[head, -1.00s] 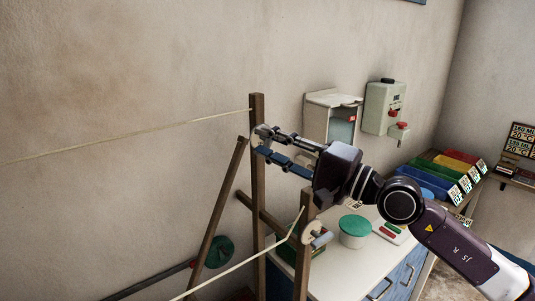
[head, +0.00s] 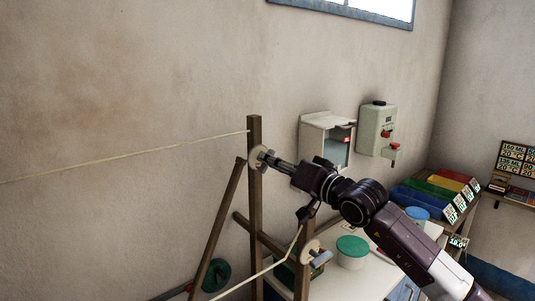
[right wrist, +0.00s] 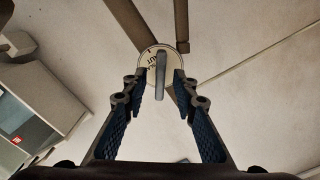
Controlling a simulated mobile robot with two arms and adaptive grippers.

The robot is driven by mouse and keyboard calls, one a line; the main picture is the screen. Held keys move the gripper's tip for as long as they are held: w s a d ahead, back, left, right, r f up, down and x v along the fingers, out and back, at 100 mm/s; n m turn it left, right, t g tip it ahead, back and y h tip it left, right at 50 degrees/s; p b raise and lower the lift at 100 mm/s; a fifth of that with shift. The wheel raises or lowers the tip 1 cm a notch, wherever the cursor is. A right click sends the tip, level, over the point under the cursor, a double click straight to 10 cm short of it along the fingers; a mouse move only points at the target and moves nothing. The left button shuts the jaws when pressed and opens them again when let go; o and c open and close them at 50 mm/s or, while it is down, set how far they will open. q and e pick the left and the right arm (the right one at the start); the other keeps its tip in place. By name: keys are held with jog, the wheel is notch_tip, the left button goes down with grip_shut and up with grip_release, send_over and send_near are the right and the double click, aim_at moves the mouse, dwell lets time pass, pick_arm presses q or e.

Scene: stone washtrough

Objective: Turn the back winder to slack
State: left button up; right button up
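The back winder (head: 258,158) is a pale round disc near the top of the back wooden post (head: 255,195). A line (head: 120,157) runs left from that post. In the right wrist view, the winder's marked dial (right wrist: 150,66) shows with a grey bar handle (right wrist: 160,76) across it. My right gripper (head: 272,160) is at the back winder. In the right wrist view its two fingers (right wrist: 160,88) stand apart on either side of the handle, with a visible gap on each side. My left gripper is out of view.
A front winder (head: 311,252) sits on the nearer post, with its own line (head: 255,277) running down left. A green-lidded tub (head: 352,247) stands on the counter below my right arm. Wall dispensers (head: 377,129) and coloured bins (head: 435,193) are to the right.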

jog(key=shift+p+x, duration=0.35)
jog(key=shift+x, duration=0.7)
jog(key=shift+c, duration=0.4)
grip_shut()
